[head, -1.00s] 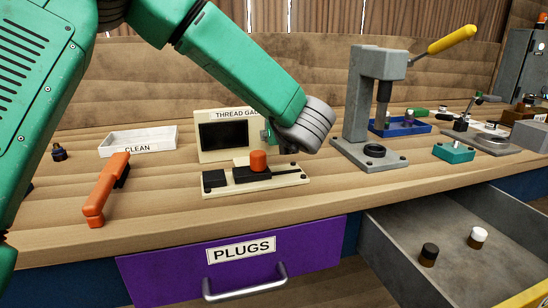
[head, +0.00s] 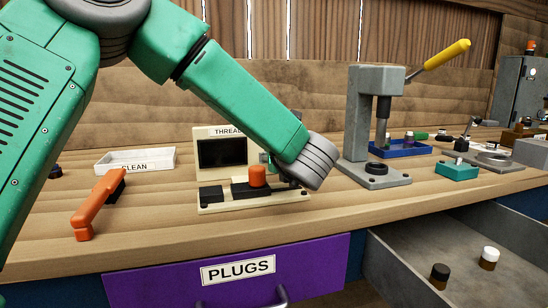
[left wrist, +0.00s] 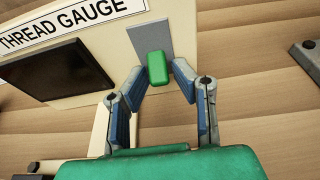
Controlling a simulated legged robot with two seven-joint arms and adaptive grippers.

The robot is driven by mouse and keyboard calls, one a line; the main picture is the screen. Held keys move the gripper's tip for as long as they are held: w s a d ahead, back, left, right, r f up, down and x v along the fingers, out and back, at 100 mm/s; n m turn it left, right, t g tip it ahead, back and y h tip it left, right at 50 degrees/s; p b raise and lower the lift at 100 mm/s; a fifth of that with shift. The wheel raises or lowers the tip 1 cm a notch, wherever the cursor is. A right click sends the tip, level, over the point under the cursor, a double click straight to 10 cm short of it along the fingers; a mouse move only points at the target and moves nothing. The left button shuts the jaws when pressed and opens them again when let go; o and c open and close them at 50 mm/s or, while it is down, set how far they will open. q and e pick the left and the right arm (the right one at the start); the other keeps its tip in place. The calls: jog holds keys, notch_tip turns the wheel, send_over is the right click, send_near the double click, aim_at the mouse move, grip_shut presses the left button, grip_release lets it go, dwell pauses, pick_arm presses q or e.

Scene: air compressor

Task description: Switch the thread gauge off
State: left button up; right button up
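The thread gauge (head: 222,153) is a cream unit with a dark screen and a base carrying an orange-topped part (head: 258,176). In the left wrist view, its label and dark screen (left wrist: 55,72) are at the left. A green switch (left wrist: 158,68) sits on a grey plate (left wrist: 150,38) on its panel. My left gripper (left wrist: 159,74) is open, its two fingertips on either side of the green switch. I cannot tell whether they touch it. In the head view, my left wrist is at the gauge's right side and the fingers are mostly hidden. My right gripper is not in view.
A grey press (head: 365,130) with a yellow handle stands right of the gauge. An orange-handled tool (head: 98,205) and a white CLEAN tray (head: 135,161) are at the left. Below are the purple PLUGS drawer (head: 325,265) and an open grey drawer (head: 430,240) holding two capped pieces.

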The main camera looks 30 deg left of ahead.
pick_arm(q)
jog(key=shift+o, duration=0.3)
jog(key=shift+r, duration=0.1)
jog(key=shift+s+d, duration=0.1)
jog(key=shift+d, duration=0.1)
jog(key=v, duration=1.1)
jog(key=shift+s+d, duration=0.2)
jog(key=shift+d, duration=0.05)
